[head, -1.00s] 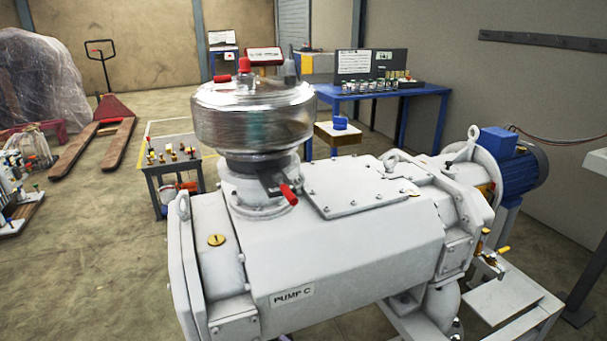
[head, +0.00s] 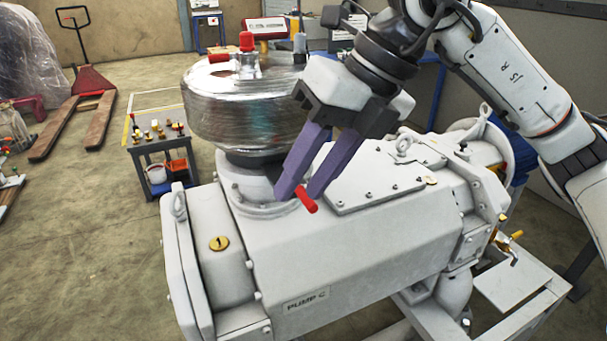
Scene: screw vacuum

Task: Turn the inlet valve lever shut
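The inlet valve on the white pump marked PUMP C (head: 340,265) sits under a shiny metal canister (head: 230,110). Its lever has a red handle (head: 307,201) that points towards the front right, low over the pump's top. My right gripper (head: 296,193) reaches down from the upper right, with its two purple fingers apart. The fingertips are at the red handle, one on its left and one just above its right side. I cannot tell whether they touch it. The lever's inner end is hidden behind the fingers. My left gripper is not in view.
The canister stands close to the left of my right gripper. A small cart (head: 165,155) stands behind left.

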